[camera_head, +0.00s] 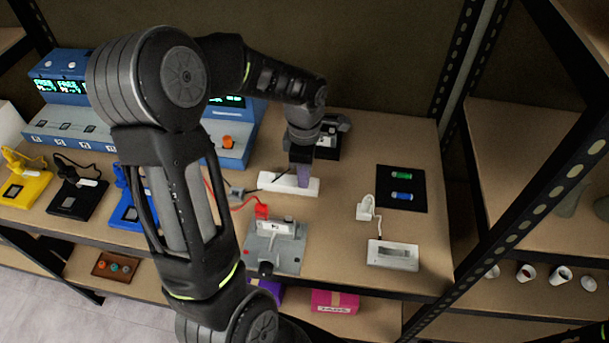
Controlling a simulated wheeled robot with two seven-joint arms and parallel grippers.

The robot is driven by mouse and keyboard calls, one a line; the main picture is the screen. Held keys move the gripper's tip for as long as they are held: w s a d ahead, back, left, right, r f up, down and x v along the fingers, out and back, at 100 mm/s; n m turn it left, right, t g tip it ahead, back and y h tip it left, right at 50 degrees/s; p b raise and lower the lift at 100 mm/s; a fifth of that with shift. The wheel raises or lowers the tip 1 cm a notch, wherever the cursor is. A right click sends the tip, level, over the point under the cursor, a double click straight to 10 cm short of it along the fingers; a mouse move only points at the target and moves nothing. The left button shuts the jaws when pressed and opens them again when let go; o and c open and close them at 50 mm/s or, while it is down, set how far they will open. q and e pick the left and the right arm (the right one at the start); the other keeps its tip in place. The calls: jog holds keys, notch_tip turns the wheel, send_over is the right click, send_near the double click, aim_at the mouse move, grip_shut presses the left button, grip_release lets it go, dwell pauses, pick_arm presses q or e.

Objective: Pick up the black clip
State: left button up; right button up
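My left gripper (302,178) points down at the white bar-shaped block (272,184) on the upper shelf. Its fingers are small and seen almost edge-on, so I cannot tell whether they are open or shut. A thin black lead (268,186) runs from a small grey piece (237,192) toward the gripper. I cannot make out a black clip clearly; the gripper hides the lead's far end. A red clip (261,212) on a red lead stands at the grey metal fixture (272,248). My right gripper is not in view.
A black device (328,140) stands just behind the gripper. To the right are a black mat (402,172) with green and blue cylinders, a white plug (366,208) and a white box (393,255). Blue instruments stand at left. Shelf posts bound the right side.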

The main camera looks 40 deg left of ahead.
pick_arm(q)
grip_shut()
dwell(0.3)
notch_tip(320, 180, up, 10)
dwell(0.5)
dwell(0.5)
jog(key=shift+r+p, duration=0.75)
jog(key=shift+r, duration=0.4)
